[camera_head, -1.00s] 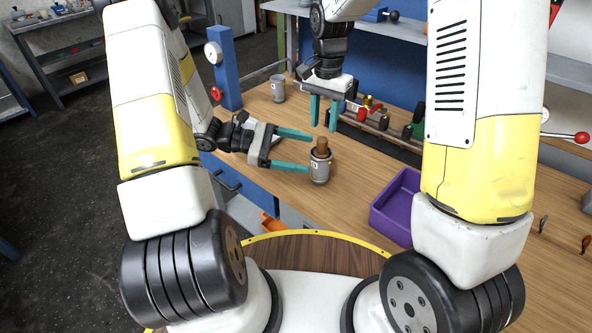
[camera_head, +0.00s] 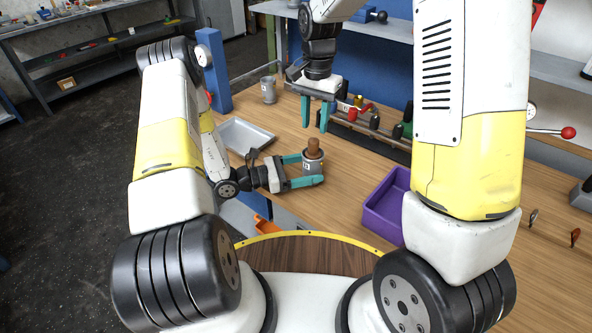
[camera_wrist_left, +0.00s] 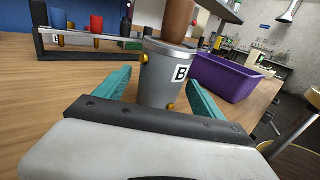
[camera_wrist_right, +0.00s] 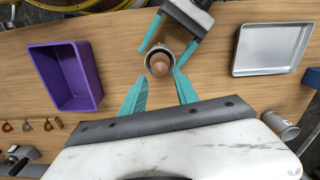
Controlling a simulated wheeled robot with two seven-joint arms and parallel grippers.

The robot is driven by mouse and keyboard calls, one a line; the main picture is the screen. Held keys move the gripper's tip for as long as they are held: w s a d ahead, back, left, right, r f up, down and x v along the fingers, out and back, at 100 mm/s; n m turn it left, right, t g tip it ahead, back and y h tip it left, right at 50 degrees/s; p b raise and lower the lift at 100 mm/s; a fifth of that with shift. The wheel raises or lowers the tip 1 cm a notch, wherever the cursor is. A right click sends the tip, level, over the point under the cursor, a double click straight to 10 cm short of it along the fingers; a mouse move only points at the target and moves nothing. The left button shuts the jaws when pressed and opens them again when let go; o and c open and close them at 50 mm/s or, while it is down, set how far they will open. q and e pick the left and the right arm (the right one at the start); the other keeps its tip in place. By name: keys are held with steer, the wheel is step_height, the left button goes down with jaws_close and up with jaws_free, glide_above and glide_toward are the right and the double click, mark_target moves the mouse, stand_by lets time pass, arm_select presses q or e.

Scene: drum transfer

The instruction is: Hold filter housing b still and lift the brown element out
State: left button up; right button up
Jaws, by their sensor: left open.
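Filter housing b (camera_wrist_left: 161,84), a grey metal cup with a "B" label, stands upright on the wooden bench. The brown element (camera_head: 313,146) sits in it with its top sticking out; it also shows from above in the right wrist view (camera_wrist_right: 159,64). My left gripper (camera_head: 305,170) is low at the bench, open, with one finger on each side of the housing; a gap shows in the left wrist view (camera_wrist_left: 160,92). My right gripper (camera_head: 316,118) is open and empty, pointing down above and behind the housing. In its own view its fingers (camera_wrist_right: 160,85) spread below the element.
A purple bin (camera_head: 374,222) stands to the right of the housing. A grey tray (camera_head: 229,137) lies behind my left gripper. Another metal cup (camera_head: 269,90) stands farther back. A rack with coloured parts (camera_head: 366,130) lies along the back of the bench.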

mark_target(314, 139)
arm_select(q)
steer(key=shift+x, duration=0.8)
jaws_close()
arm_select(e)
steer(key=o, duration=0.4)
steer(key=shift+r, duration=0.1)
steer(key=shift+c, duration=0.2)
steer(key=r+n, duration=0.1)
steer(key=n, duration=0.1)
steer(key=r+n, duration=0.2)
steer(key=n, duration=0.1)
steer(key=shift+d, duration=0.2)
steer(key=shift+s+r+n, duration=0.15)
steer(key=shift+r+n, duration=0.15)
steer(key=shift+n, duration=0.6)
step_height(314, 139, down, 6)
steer(key=shift+f, duration=0.25)
steer(key=shift+a+f, duration=0.2)
steer(key=shift+f, duration=2.4)
